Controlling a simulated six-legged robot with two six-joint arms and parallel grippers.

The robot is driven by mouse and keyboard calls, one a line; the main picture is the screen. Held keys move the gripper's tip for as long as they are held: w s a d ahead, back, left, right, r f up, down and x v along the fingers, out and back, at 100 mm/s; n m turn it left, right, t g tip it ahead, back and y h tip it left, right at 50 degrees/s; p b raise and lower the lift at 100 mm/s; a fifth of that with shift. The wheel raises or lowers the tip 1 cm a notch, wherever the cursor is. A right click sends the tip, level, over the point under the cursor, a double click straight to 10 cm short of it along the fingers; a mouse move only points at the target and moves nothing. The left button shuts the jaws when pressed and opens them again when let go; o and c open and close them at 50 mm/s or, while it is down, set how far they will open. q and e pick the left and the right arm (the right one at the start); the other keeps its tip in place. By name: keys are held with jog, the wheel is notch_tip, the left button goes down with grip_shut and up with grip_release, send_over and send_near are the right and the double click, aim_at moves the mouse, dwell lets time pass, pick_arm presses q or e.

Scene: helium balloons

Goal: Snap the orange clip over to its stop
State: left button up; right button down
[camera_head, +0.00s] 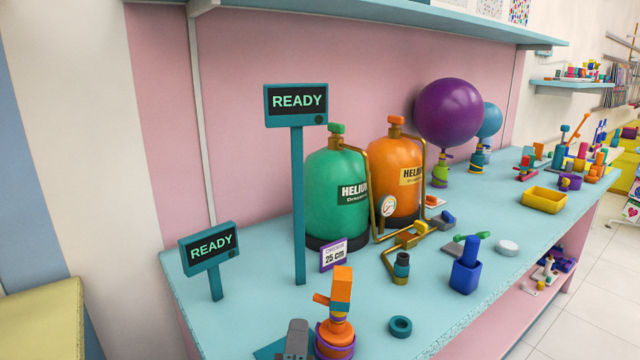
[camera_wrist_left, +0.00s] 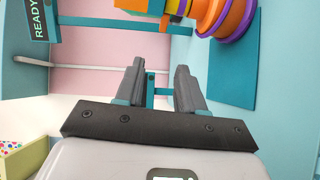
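The orange clip (camera_head: 341,285) appears to be the orange upright piece on a stand at the table's front, with a short orange arm sticking out to the left. Its base has a purple ring (camera_head: 335,345) and sits by a teal plate. In the left wrist view the orange stand (camera_wrist_left: 212,14) is at the top right, cut by the frame edge. My left gripper (camera_head: 298,340) is just left of the stand and apart from it. In the left wrist view its two grey fingers (camera_wrist_left: 158,78) are spread with nothing between them. My right gripper is out of view.
Two READY signs (camera_head: 296,101) (camera_head: 209,248) stand at left. Green (camera_head: 334,205) and orange (camera_head: 395,165) helium tanks stand behind.

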pick_arm(q)
jog(key=s+a, duration=0.2)
jog(key=s, duration=0.4)
jog(key=shift+s+a+r, duration=0.15)
jog(key=shift+r, duration=0.1)
dwell(0.3)
jog(key=shift+b, duration=0.4)
